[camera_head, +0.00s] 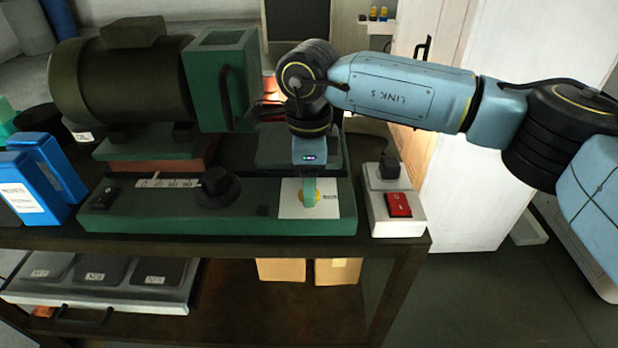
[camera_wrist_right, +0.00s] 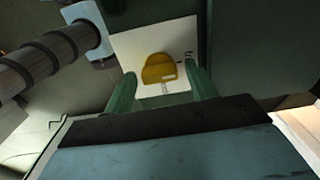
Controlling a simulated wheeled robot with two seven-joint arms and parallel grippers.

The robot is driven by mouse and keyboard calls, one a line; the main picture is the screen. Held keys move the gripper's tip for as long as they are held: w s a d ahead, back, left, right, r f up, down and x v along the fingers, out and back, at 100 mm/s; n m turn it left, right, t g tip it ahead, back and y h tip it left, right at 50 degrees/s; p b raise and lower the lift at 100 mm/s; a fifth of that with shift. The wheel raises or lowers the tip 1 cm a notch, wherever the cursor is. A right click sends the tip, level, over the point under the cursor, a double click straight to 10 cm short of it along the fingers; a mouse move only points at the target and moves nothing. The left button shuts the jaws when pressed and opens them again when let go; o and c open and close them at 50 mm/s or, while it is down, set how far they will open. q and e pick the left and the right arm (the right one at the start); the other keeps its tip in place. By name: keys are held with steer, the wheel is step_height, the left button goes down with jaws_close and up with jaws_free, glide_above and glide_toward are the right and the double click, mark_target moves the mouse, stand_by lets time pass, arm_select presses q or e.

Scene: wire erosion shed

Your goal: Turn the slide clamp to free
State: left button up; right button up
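The slide clamp appears to be the yellow rounded piece (camera_wrist_right: 158,69) on a white plate (camera_wrist_right: 125,45), which is set on the green machine bed. In the head view the plate (camera_head: 290,208) is at the right end of the bed, with the yellow piece partly hidden behind my fingers. My right gripper (camera_head: 309,192) points down over it. In the right wrist view its two green fingers stand apart, one on each side of the yellow piece, and I cannot tell whether they touch it. The marks beside the piece are too small to read. My left gripper is not in view.
A black knob (camera_head: 217,187) and a small black switch (camera_head: 104,197) sit further left on the bed. A grey box with a red switch (camera_head: 398,204) stands close to its right end. A large motor (camera_head: 122,84) and blue boxes (camera_head: 28,187) fill the left.

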steer(key=shift+o, duration=0.2)
step_height(320, 180, up, 13)
steer(key=shift+r, duration=0.15)
stand_by(0.4)
